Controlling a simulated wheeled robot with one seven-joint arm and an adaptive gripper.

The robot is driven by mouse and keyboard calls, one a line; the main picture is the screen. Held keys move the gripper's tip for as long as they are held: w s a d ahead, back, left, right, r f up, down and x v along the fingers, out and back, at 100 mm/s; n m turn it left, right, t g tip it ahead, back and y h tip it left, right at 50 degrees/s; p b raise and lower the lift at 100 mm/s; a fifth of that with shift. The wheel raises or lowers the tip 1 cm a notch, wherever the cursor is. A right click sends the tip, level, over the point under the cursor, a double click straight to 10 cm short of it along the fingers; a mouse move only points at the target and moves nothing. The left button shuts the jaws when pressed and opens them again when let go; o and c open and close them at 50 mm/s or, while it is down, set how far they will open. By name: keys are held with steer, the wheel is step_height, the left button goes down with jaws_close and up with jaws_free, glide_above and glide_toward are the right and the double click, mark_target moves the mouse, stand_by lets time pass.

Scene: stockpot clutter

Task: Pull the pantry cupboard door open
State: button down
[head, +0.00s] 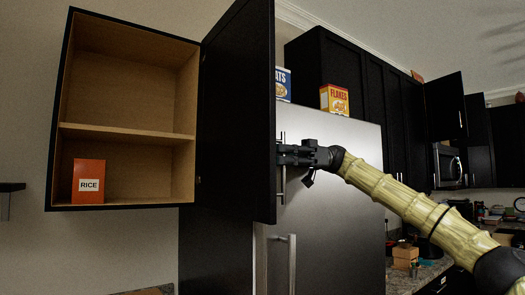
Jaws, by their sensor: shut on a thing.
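The pantry cupboard (125,134) is on the wall at the left, and its inside is in plain view. Its black door (238,110) stands swung out wide on the right side, with its inner face toward the cupboard. An upright metal bar handle (283,188) shows just beyond the door's right edge. My gripper (284,155) reaches in from the right and is shut on this handle. The door edge hides part of the fingertips.
An orange RICE box (89,181) stands on the cupboard's bottom at the left; the upper shelf is empty. A steel fridge (335,230) stands behind my arm, with a FLAKES box (335,99) and a blue box (283,83) above it. A counter lies at the lower right.

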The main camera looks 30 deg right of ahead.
steer(key=shift+w+d, duration=0.1)
steer(key=shift+d, duration=0.8)
steer(key=c, duration=1.5)
jaws_free()
steer(key=shift+c, duration=0.2)
steer(key=shift+d, duration=0.1)
steer(key=w+d, duration=0.1)
steer(key=d, duration=1.1)
steer(key=shift+w, duration=0.25)
